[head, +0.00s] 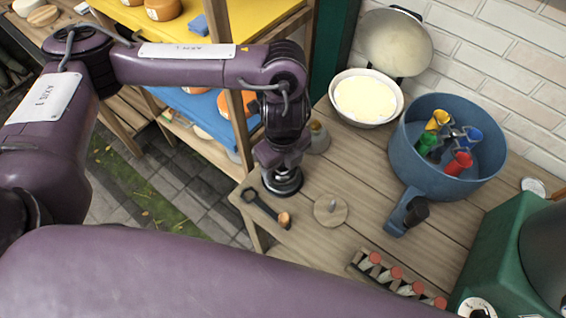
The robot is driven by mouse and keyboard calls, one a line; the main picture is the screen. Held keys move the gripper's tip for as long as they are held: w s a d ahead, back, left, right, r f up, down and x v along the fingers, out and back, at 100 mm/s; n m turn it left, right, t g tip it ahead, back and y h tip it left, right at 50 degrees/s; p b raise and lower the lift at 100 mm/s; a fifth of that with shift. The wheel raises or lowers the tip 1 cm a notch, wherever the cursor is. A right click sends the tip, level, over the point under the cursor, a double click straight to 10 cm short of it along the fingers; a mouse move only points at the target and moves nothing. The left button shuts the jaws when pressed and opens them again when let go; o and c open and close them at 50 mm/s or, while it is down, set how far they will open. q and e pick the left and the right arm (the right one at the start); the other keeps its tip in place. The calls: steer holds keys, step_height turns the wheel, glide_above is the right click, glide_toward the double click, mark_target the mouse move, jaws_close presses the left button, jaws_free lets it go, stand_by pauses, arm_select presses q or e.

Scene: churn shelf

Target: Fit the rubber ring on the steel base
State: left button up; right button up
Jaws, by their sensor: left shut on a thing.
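My left gripper (284,166) points down at the left edge of the wooden table and is shut. Right at its fingertips is a round dark piece with a shiny steel-looking band (283,184), low at the table top. The black rubber ring and the steel base cannot be clearly told apart there. The gripper and its wrist hide the top of this piece, so I cannot tell whether the ring is around the base or just above it. My right gripper is not in view.
Close by are a dark-handled tool (262,206), a pegged wooden disc (331,210) and a small jar (317,138). A blue pan (405,165) holds coloured pieces.

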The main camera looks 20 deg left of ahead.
arm_select(q)
steer(key=shift+f+b, duration=0.45)
steer(key=shift+f, duration=0.2)
steer(key=o, duration=1.2)
steer(key=shift+c, duration=0.2)
steer(key=shift+r, duration=0.15)
step_height(320, 180, up, 8)
steer(key=p, duration=0.9)
steer(key=shift+r, duration=0.25)
steer(key=shift+s+f, duration=0.1)
steer(key=shift+s, duration=0.05)
